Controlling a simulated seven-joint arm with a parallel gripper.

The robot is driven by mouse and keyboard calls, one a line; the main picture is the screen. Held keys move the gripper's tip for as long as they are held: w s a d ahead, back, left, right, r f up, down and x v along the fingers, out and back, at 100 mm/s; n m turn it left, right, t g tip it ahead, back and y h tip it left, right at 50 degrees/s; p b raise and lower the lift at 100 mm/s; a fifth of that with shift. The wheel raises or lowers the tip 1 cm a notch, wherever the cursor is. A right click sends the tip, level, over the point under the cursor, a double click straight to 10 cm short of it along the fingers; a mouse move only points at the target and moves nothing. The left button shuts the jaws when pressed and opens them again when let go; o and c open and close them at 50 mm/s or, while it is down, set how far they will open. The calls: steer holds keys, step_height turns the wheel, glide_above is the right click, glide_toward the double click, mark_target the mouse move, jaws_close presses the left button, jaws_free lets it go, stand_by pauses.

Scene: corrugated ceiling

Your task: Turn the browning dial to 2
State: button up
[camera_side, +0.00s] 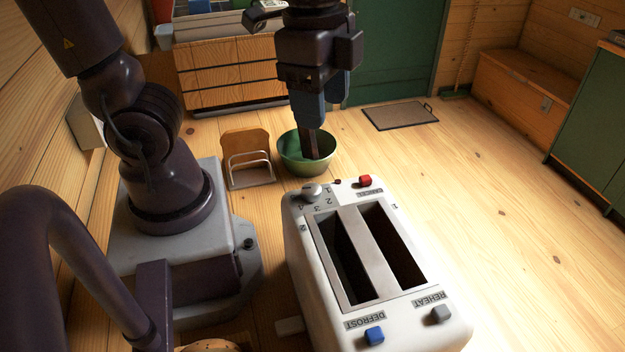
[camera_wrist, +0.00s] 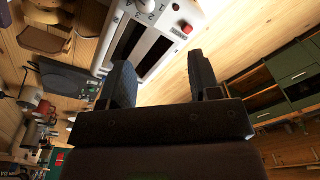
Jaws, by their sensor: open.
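The white toaster (camera_side: 300,262) stands at the front centre with two empty-looking slots. Its browning dial (camera_side: 311,191), a pale knob, is at the far left corner of the top, beside printed numbers (camera_side: 328,201). I cannot tell which number it points to. My gripper (camera_side: 313,152) points down beyond the toaster's far end, apart from the dial and in front of the green bowl in the picture. In the wrist view, the toaster (camera_wrist: 157,50) is at the top with some numbers showing. My gripper (camera_wrist: 162,75) has its fingers spread, with nothing between them.
A red cancel button (camera_side: 365,180) sits near the dial. Blue defrost (camera_side: 374,335) and grey reheat (camera_side: 441,314) buttons are at the near end. A green bowl (camera_side: 322,168) and a rack with bread (camera_side: 249,172) stand behind. Open wooden surface lies to the right.

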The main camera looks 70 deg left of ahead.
mark_target(312, 188)
steer(key=f+m, duration=0.2)
steer(key=f, duration=0.2)
steer(key=s+f+m+g, duration=0.1)
steer(key=f+m, duration=0.2)
steer(key=f, duration=0.1)
steer(key=f+m, duration=0.2)
steer(key=f, duration=0.3)
steer(key=shift+s+d+m, duration=0.15)
steer(key=shift+d+m, duration=0.15)
steer(key=shift+r, duration=0.1)
steer(key=c, duration=0.9)
